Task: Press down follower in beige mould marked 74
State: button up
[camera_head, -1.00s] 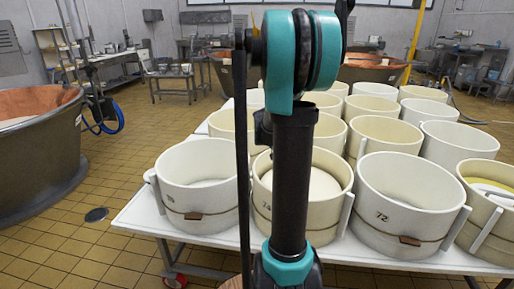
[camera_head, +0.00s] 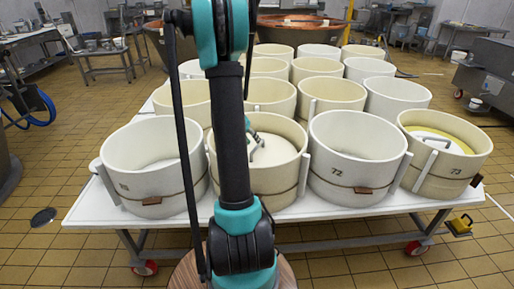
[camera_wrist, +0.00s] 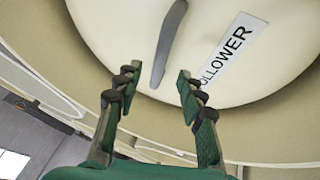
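The beige mould (camera_head: 285,177) stands in the front row of the table, between a whiter mould on its left and mould 72. My arm covers its left part, and its number is hidden now. The follower (camera_head: 280,150), a pale disc with a grey handle, lies inside below the rim.
Mould 72 (camera_head: 345,180) stands close on the right, and mould 73 (camera_head: 440,170) beyond it holds a yellow-rimmed disc. The left neighbour (camera_head: 150,180) is also close. Several moulds fill the rows behind. The white table (camera_head: 95,207) has wheels; tiled floor is free in front.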

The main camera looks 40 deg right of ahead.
aim_at(257, 147)
jog(key=shift+x, duration=3)
jog(key=shift+c, duration=0.6)
grip_shut()
jog(key=shift+a+f, duration=0.1)
jog(key=shift+f, duration=0.05)
jog(key=shift+o, duration=0.6)
grip_release()
jog(key=shift+r, duration=0.2)
